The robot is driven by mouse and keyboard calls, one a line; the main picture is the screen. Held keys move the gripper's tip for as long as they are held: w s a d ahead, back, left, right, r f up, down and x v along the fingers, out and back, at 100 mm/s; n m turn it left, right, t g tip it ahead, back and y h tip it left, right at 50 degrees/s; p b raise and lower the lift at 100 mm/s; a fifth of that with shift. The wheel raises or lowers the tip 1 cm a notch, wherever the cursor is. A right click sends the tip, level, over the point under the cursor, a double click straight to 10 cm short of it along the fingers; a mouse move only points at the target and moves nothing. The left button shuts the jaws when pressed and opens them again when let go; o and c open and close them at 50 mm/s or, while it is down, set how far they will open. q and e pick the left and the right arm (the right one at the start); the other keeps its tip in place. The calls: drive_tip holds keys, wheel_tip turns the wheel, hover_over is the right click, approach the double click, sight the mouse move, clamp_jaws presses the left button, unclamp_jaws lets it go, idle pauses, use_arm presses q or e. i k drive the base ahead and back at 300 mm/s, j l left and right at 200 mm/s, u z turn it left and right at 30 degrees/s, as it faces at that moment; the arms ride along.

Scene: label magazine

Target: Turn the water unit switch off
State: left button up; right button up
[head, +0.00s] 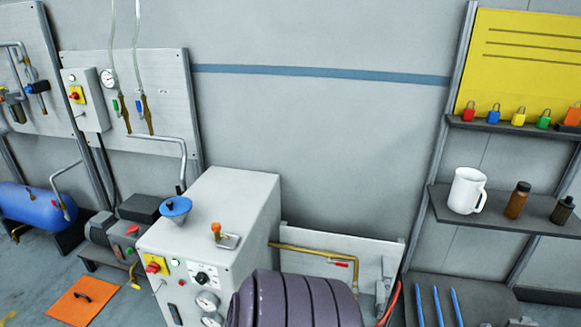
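The other red switch (76,96) is on a small grey wall box (90,112), next to a gauge and thin tubes. The position of each knob is too small to read. Neither of my grippers is in view.
A dark ribbed rounded body (295,302) stands in front of the cabinet's right side. A blue tank (32,205) and an orange mat (80,302) are at left. Shelves at right hold a white mug (466,190), bottles and coloured padlocks. A brass pipe (312,253) runs behind.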

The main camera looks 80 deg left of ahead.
sight(153, 268)
drive_tip(key=u, duration=3.35)
